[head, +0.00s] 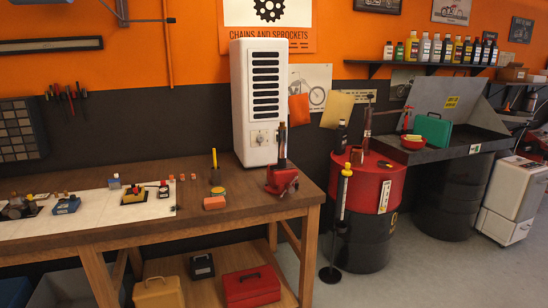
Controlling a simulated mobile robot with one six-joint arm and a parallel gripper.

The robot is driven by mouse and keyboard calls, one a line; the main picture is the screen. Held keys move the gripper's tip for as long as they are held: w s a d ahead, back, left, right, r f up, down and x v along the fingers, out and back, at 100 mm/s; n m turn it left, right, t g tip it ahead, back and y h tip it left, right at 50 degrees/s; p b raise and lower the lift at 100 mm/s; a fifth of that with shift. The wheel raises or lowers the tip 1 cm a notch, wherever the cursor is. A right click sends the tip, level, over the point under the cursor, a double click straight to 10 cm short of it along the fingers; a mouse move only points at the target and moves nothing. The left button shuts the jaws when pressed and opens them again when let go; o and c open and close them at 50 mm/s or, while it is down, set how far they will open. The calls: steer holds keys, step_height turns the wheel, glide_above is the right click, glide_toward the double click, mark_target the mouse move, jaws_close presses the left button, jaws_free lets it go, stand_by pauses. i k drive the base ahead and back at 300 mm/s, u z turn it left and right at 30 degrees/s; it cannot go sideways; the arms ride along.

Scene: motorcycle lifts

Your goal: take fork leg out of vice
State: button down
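A red vice (281,180) stands on the right end of the wooden workbench (240,205). My gripper does not show in the head view.
A white cabinet heater (260,100) stands close behind the vice. A yellow-topped black stand (342,200) and a red-topped drum (373,180) with upright items are to the right. Small blocks lie left of the vice. Floor is clear at front right.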

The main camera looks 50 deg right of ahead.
mark_target(282, 134)
steer(key=z, duration=0.05)
steer(key=i, duration=1)
steer(key=u, duration=0.05)
